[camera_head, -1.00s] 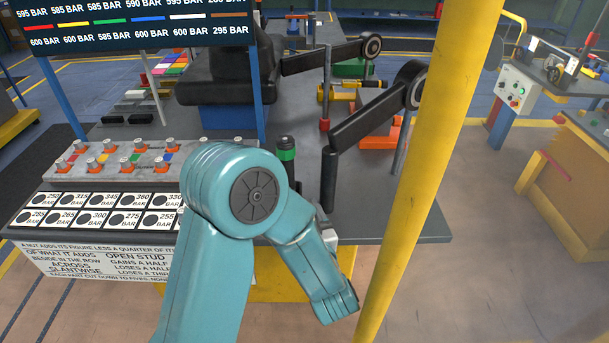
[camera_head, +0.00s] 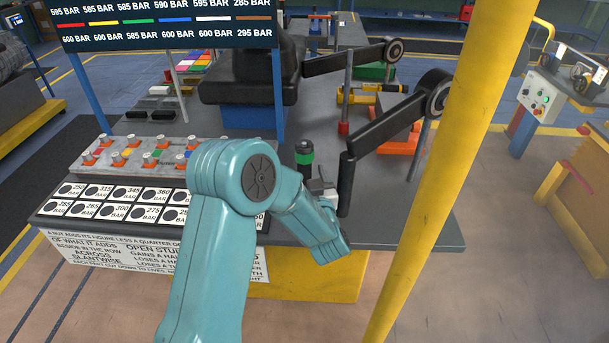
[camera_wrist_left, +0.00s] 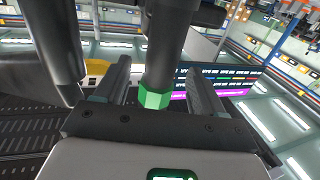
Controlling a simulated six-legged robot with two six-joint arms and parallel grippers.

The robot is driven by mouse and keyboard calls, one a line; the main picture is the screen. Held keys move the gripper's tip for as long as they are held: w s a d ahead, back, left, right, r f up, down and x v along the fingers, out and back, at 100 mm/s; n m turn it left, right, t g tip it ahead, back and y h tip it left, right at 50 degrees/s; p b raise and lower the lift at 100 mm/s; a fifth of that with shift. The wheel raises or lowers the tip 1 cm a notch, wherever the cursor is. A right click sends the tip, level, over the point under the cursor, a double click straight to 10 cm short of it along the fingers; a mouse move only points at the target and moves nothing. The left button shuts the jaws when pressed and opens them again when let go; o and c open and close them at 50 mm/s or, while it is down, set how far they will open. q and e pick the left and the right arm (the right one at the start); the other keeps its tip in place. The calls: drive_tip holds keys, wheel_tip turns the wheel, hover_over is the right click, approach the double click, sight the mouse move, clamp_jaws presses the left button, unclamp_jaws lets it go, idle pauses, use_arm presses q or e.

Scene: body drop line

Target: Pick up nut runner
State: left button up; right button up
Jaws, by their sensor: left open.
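The nut runner, a dark upright cylinder with a green band (camera_head: 304,158), is at the right part of the bench, just beyond my left forearm. Its lower end is hidden behind my arm. In the left wrist view, a dark shaft with a green collar (camera_wrist_left: 156,97) lies between the two dark fingers of my left gripper (camera_wrist_left: 155,78). The fingers are apart, with gaps on both sides of the shaft. In the head view only the pale body of the left gripper (camera_head: 323,191) shows, close beside the nut runner. My right gripper is not seen.
A yellow post (camera_head: 455,150) rises on the right. A black arm with a round end (camera_head: 395,120) stands close right of the nut runner. A stud block (camera_head: 130,152) and number cards (camera_head: 118,193) lie left. An orange piece (camera_head: 403,141) is behind.

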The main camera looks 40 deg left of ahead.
use_arm(q)
drive_tip(key=x, duration=0.3)
drive_tip(key=shift+w+a+p, duration=0.1)
drive_tip(key=shift+a+p, duration=0.25)
drive_tip(key=c, duration=1.1)
drive_tip(key=shift+w+r, duration=0.1)
drive_tip(key=shift+r, duration=0.05)
clamp_jaws()
drive_tip(key=shift+r, duration=0.1)
wheel_tip(320, 180, up, 20)
